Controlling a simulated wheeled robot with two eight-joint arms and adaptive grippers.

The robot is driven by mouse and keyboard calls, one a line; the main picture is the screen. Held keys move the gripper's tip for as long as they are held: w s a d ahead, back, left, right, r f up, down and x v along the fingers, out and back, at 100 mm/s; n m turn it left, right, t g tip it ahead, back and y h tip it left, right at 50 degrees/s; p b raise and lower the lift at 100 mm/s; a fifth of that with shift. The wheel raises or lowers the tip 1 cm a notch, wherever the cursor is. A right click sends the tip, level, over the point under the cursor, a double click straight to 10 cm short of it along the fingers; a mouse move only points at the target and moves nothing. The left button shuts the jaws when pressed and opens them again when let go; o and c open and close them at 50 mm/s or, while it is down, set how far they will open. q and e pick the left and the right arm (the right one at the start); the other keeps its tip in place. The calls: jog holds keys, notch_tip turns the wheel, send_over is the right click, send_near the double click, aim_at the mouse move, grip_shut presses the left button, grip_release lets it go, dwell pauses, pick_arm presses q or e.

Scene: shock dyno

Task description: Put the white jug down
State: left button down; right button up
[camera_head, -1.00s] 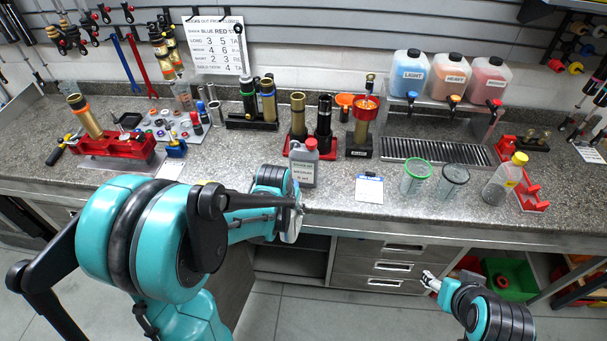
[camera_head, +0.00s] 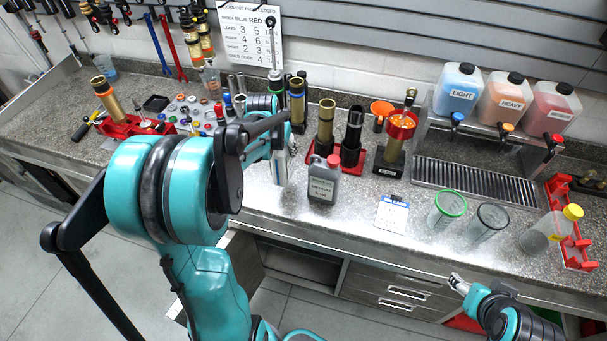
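No plainly white jug stands out. A translucent pale jug with a yellow cap (camera_head: 548,234) stands on the counter at the right, beside a red rack. A grey jug with a red cap and pale label (camera_head: 322,181) stands upright near the front edge, left of centre. My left gripper (camera_head: 279,172) is just left of the grey jug, apart from it. The forearm partly hides the gripper, and its finger opening does not show clearly. My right gripper (camera_head: 457,283) is low in front of the drawers, away from both jugs; its fingers are too small to read.
Two clear cups, one green-rimmed (camera_head: 447,209) and one dark-rimmed (camera_head: 487,222), stand left of the yellow-capped jug. Three dispensers (camera_head: 457,90) stand above a drip grate (camera_head: 475,182). Shock bodies (camera_head: 326,125) stand behind the grey jug. A blue-topped card (camera_head: 392,213) lies right of it.

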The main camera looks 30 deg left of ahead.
pick_arm(q)
notch_tip(320, 180, down, 3)
jog(key=shift+f, duration=0.1)
jog(key=shift+w+f, duration=0.15)
jog(key=shift+f, duration=0.5)
notch_tip(320, 180, down, 3)
jog(key=shift+b, duration=0.6)
jog(key=shift+f, duration=0.1)
jog(key=c, duration=0.8)
grip_release()
jog(key=shift+f, duration=0.1)
jog(key=shift+o, duration=0.2)
